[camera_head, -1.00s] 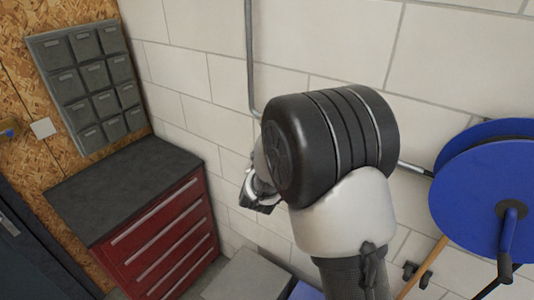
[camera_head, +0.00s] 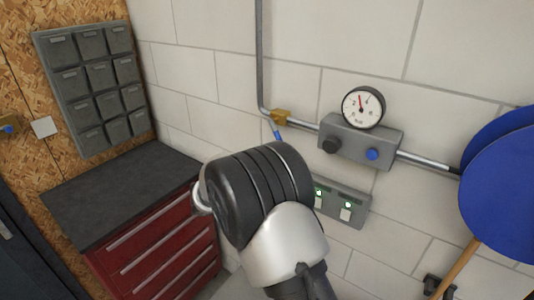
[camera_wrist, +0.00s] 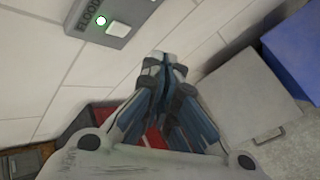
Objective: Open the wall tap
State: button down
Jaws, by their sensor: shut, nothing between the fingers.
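The wall tap (camera_head: 281,117) is a small brass body on the grey pipe, at the pipe's bend on the block wall in the head view. Its blue lever (camera_head: 277,134) points downward, tilted slightly. It is clear of my arm, which is just below it. My gripper (camera_wrist: 155,62) is shut and empty in the wrist view, close to the wall and below the switch panel. Its fingers are hidden behind my arm in the head view. The tap is not in the wrist view.
A gauge (camera_head: 363,106) stands on a grey box with a black and a blue knob, right of the tap. A switch panel (camera_head: 341,203) with green lights is below. A blue reel (camera_head: 505,185) is at right; red drawers (camera_head: 160,245) stand left.

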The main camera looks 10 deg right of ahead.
aim_at(277, 134)
jog(key=w+r+t+h+b, duration=0.2)
jog(key=w+r+t+h, duration=0.4)
jog(key=r, duration=0.6)
jog(key=w+d+r+y+p, duration=0.1)
jog(key=w+d, duration=0.4)
jog(key=d, duration=0.2)
jog(key=shift+w+d+r+n, duration=0.15)
jog(key=shift+d+r+n, duration=0.05)
jog(key=shift+d+n, duration=0.2)
jog(key=shift+a, duration=0.1)
